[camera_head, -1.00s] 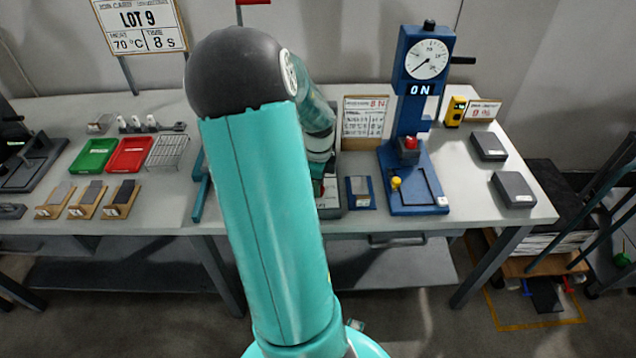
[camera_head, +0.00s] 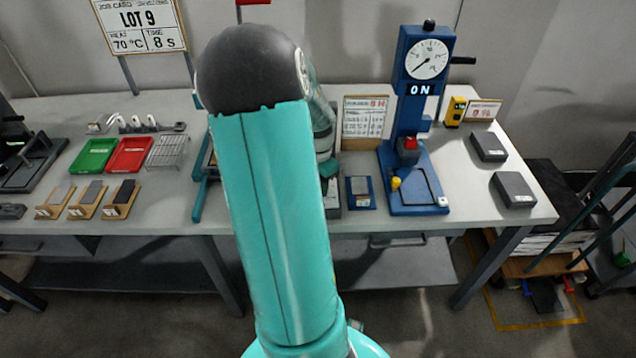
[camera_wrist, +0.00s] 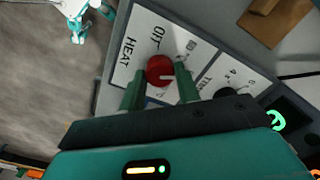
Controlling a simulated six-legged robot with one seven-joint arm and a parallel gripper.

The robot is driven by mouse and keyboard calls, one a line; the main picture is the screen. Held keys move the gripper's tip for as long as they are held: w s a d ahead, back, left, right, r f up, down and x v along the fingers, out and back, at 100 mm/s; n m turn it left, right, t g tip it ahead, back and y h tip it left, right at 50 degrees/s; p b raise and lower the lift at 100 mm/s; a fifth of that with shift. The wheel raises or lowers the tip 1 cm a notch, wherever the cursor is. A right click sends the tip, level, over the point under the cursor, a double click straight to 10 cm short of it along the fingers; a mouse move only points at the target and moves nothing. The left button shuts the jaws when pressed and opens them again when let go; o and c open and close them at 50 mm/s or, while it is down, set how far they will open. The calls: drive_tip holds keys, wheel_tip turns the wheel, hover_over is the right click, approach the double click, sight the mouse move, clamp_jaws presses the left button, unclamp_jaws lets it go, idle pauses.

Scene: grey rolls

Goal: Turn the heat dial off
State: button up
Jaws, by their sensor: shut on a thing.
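The red heat dial (camera_wrist: 158,66) sits on a white panel (camera_wrist: 126,62) marked HEAT, with OFF printed above the dial in the wrist view. A pale pointer line on the dial points toward the right finger, not at OFF. My gripper (camera_wrist: 160,73) has its two green fingers on either side of the dial and is shut on it. The right finger covers part of the scale. In the head view, my arm hides the dial and most of the gripper.
A black timer dial (camera_wrist: 228,92) and a green-lit display (camera_wrist: 277,120) are to the right on the same panel. The blue press (camera_head: 410,130) reads ON. Red (camera_head: 130,154) and green (camera_head: 93,155) trays lie left on the bench.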

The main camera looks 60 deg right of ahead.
drive_tip(key=n, duration=0.5)
drive_tip(key=shift+n, duration=0.3)
drive_tip(key=n, duration=0.9)
drive_tip(key=shift+n, duration=2.3)
drive_tip(key=o, duration=1)
drive_tip(key=shift+c, duration=0.2)
wheel_tip(320, 180, up, 14)
